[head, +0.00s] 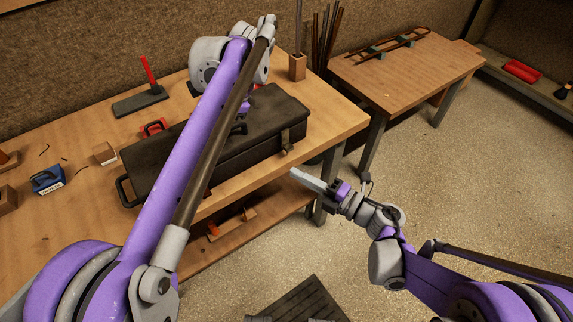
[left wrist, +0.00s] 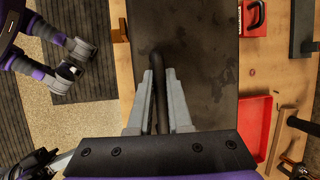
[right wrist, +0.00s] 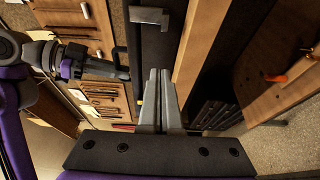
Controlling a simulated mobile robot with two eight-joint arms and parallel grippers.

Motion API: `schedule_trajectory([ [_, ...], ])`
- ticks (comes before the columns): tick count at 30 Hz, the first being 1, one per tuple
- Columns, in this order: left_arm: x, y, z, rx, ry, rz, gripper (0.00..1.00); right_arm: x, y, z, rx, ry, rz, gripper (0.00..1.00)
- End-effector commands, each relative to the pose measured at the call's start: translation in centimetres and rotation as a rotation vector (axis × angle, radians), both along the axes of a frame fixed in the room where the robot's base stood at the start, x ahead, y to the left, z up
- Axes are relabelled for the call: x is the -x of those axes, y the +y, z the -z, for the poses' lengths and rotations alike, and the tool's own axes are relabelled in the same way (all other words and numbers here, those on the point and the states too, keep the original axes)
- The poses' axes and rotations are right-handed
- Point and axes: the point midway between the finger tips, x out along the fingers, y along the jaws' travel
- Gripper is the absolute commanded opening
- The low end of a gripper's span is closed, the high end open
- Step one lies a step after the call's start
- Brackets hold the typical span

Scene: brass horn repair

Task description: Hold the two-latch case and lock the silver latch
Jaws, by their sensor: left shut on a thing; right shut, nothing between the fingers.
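The dark case (head: 215,150) lies closed-looking on the workbench, with my left arm crossing in front of it. A metal latch (head: 287,138) shows on its front near the right end; I cannot tell whether it is locked. Any other latch is hidden in the head view. My left gripper (left wrist: 161,85) is shut on the case's dark bar handle (left wrist: 160,66), above the lid. My right gripper (head: 296,174) is shut and empty, in front of the bench and apart from the case. In the right wrist view, a silvery latch (right wrist: 149,15) shows on the case beyond the fingertips (right wrist: 158,74).
The workbench (head: 80,220) carries a red-handled tool (head: 149,72), a blue box (head: 47,180) and a wooden block (head: 104,153). A second table (head: 420,62) stands at the back right. The floor between is open. A lower shelf (head: 235,228) sits under the bench.

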Motion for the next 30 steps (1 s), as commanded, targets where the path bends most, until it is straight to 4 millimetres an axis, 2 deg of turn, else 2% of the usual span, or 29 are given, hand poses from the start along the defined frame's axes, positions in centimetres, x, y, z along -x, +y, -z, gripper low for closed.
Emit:
schedule_trajectory([
  [3, 0.0, 0.0, 0.0, 0.0, 0.0, 0.0, 0.0, 0.9, -1.6, 0.0, 0.001, 0.0, 0.003, 0.0],
  [6, 0.0, 0.0, 0.0, 0.0, 0.0, 0.0, 0.0, 1.4, -2.4, 0.0, 0.001, -0.001, 0.002, 0.0],
  [20, 0.0, 0.0, 0.0, 0.002, 0.0, 0.001, 0.0, 1.7, -2.7, 0.0, 0.0, 0.0, -0.001, 0.0],
  [21, 0.0, 0.0, 0.0, 0.002, 0.0, 0.001, 0.21, 1.7, -2.7, 0.0, 0.0, 0.0, -0.001, 0.0],
  [26, 0.0, 0.0, 0.0, 0.001, 0.0, 0.001, 0.5, 1.6, -2.7, 0.0, 0.0, 0.0, -0.001, 0.0],
  [30, 0.0, 0.0, 0.0, 0.001, 0.0, 0.001, 0.52, 1.6, -2.7, 0.0, 0.0, 0.0, -0.001, 0.0],
])
